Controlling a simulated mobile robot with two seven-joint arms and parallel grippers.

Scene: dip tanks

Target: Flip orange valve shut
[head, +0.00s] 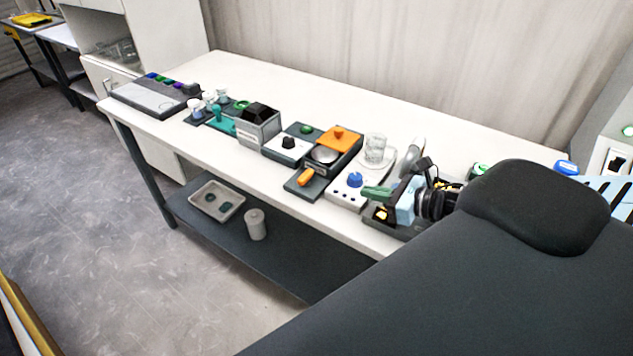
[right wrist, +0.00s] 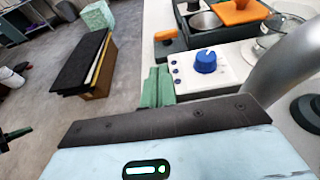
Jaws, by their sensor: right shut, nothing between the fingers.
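An orange lever handle (head: 305,177) sits on a dark base at the front edge of the bench; it also shows in the right wrist view (right wrist: 166,34). Behind it, a dark unit with a round metal bowl carries an orange plate with a knob (head: 340,137), partly seen in the right wrist view (right wrist: 240,12). I cannot tell for sure which orange part is the valve; the lever looks most like it. My right gripper (head: 376,193) has green fingers, shut and empty, right of the lever and apart from it. The fingers also show in the right wrist view (right wrist: 158,88). My left gripper is not in view.
A white box with a blue knob (head: 355,180) stands right of the lever, close to my right fingers. A glass beaker (head: 375,148) is behind it. A white box with a black knob (head: 289,143) stands to the left. The bench's back strip (head: 300,90) is clear.

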